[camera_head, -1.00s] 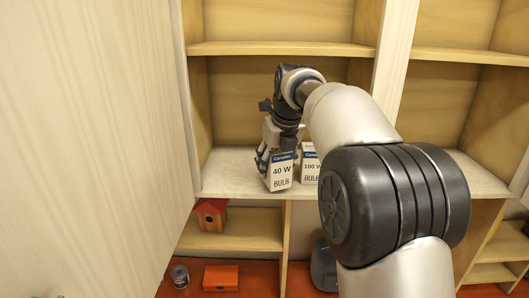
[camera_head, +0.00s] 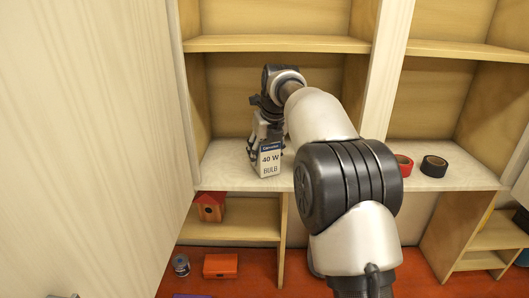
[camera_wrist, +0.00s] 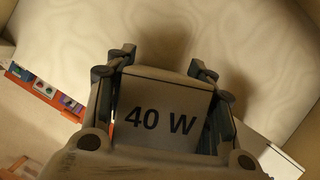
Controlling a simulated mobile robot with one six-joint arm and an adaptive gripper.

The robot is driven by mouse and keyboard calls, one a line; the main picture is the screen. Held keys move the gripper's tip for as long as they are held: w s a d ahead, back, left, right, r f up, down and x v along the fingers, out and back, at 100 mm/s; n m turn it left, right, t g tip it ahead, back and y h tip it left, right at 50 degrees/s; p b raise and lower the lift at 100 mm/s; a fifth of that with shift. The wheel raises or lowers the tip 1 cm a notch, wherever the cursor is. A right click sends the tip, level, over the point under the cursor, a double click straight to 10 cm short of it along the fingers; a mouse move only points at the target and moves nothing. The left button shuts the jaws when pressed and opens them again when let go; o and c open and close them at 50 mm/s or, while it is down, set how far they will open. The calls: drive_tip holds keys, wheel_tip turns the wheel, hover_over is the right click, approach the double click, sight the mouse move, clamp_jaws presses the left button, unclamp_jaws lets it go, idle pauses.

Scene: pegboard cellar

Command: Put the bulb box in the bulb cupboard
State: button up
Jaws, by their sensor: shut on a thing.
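A white and blue bulb box (camera_head: 270,160) marked "40 W BULB" is in my gripper (camera_head: 265,135). In the wrist view, my gripper's fingers (camera_wrist: 163,95) close on both sides of the box (camera_wrist: 160,118), with "40 W" facing the camera. The box is upright at the front of the pale shelf (camera_head: 222,168) in the open cupboard (camera_head: 290,45). I cannot tell whether its base touches the shelf. A large pale door (camera_head: 90,130) stands open at the left. My arm hides the shelf to the right of the box.
A red tape roll (camera_head: 404,165) and a black tape roll (camera_head: 434,166) lie on the shelf to the right, past an upright post (camera_head: 382,75). Below are a small birdhouse (camera_head: 210,207), an orange box (camera_head: 220,266) and a tin (camera_head: 181,265). The shelf left of my gripper is clear.

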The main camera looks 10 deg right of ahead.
drive_tip(key=shift+f, duration=0.2)
drive_tip(key=o, duration=1.1)
drive_tip(key=shift+r, duration=0.2)
drive_tip(key=p+v, duration=0.1)
drive_tip(key=v, duration=1.1)
drive_tip(key=shift+w, duration=0.1)
